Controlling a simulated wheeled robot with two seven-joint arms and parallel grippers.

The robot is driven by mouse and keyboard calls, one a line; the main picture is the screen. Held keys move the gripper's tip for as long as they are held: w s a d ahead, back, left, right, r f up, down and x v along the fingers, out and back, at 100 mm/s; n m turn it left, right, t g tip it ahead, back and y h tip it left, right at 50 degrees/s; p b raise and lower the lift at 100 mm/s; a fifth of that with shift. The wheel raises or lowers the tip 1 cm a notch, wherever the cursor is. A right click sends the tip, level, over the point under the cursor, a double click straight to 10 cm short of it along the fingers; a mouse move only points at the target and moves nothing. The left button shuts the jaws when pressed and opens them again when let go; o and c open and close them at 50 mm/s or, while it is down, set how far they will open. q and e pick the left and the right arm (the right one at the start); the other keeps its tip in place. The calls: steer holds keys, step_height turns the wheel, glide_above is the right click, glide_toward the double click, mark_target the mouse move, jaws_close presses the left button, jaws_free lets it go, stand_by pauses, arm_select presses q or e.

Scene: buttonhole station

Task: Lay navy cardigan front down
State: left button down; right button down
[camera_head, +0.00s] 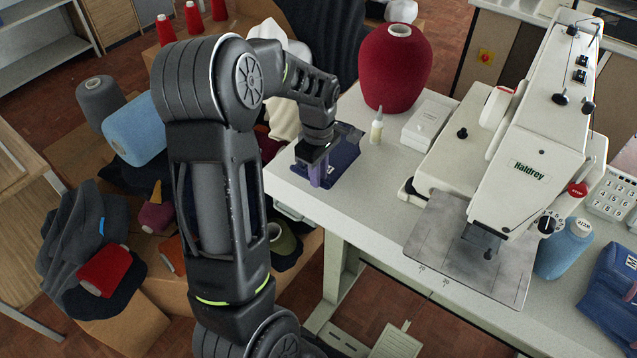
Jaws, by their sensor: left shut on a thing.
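A navy knitted piece, which looks like the navy cardigan front (345,157), lies at the left end of the white sewing table (383,190). My left arm reaches over it from the left. My left gripper (317,178) points down at the piece's near left edge and is shut on it. The wrist and gripper hide part of the piece, so I cannot tell whether any of it is lifted. My right gripper is out of view.
A white buttonhole machine (530,150) with a grey metal plate (470,255) stands right of the piece. A red yarn cone (394,70), small white bottle (376,127) and white box (428,122) stand behind. Folded blue knitwear (607,300) lies at the right edge.

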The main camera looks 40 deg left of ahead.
arm_select(q)
steer(key=shift+f, duration=1.9)
steer(key=shift+f, duration=0.25)
steer(key=c, duration=1.4)
jaws_free()
steer(key=shift+r, duration=0.1)
step_height(320, 180, up, 12)
steer(key=shift+r+b, duration=0.2)
steer(key=shift+b, duration=0.2)
steer(key=shift+s, duration=0.1)
